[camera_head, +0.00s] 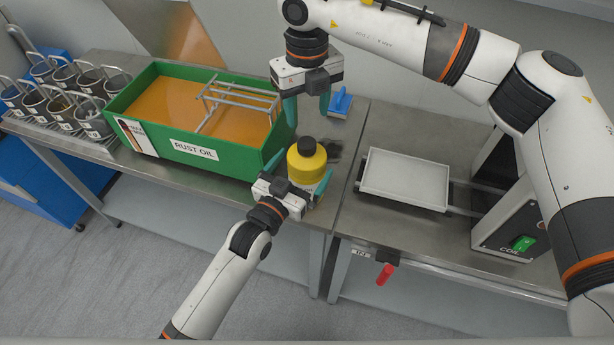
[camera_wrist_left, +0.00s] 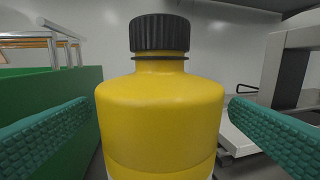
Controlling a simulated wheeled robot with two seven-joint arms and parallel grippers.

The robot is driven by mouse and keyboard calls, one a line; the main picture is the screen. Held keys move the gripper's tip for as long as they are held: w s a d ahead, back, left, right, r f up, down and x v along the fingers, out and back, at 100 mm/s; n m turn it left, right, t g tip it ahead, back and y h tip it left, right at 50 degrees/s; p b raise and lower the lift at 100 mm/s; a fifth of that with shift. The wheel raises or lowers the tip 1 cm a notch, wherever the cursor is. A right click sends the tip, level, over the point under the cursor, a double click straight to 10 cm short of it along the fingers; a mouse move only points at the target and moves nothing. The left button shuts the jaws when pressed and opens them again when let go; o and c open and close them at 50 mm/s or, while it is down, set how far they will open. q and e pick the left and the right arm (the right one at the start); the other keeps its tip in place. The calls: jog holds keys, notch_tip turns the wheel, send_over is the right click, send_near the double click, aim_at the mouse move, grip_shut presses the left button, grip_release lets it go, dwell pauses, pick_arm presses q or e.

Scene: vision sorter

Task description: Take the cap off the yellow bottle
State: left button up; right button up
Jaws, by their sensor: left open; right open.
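The yellow bottle (camera_head: 306,166) stands upright on the metal table, right of the green tank. Its black cap (camera_head: 307,146) is on its neck. In the left wrist view the bottle (camera_wrist_left: 160,110) fills the middle, with the ribbed black cap (camera_wrist_left: 160,34) on top. My left gripper (camera_head: 300,178) is open, its teal fingers on either side of the bottle, with gaps visible in the wrist view. My right gripper (camera_head: 307,105) is open and empty, pointing down above and behind the bottle.
The green tank (camera_head: 190,155) labelled RUST OIL holds orange liquid and a metal rack (camera_head: 235,105). Several metal cups (camera_head: 92,118) stand at the far left. A blue brush (camera_head: 340,102) lies behind the bottle. A grey tray (camera_head: 404,178) sits right, beside a machine with a green switch (camera_head: 523,243).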

aim_at(307, 143)
pick_arm(q)
jog(key=shift+x, duration=1.5)
jog(key=c, duration=1.8)
jog(key=shift+c, duration=0.6)
pick_arm(e)
jog(key=shift+m, duration=0.3)
jog(key=m, duration=1.2)
jog(key=shift+f+m, duration=0.45)
jog(key=shift+m, duration=0.05)
jog(key=shift+f, duration=3.55)
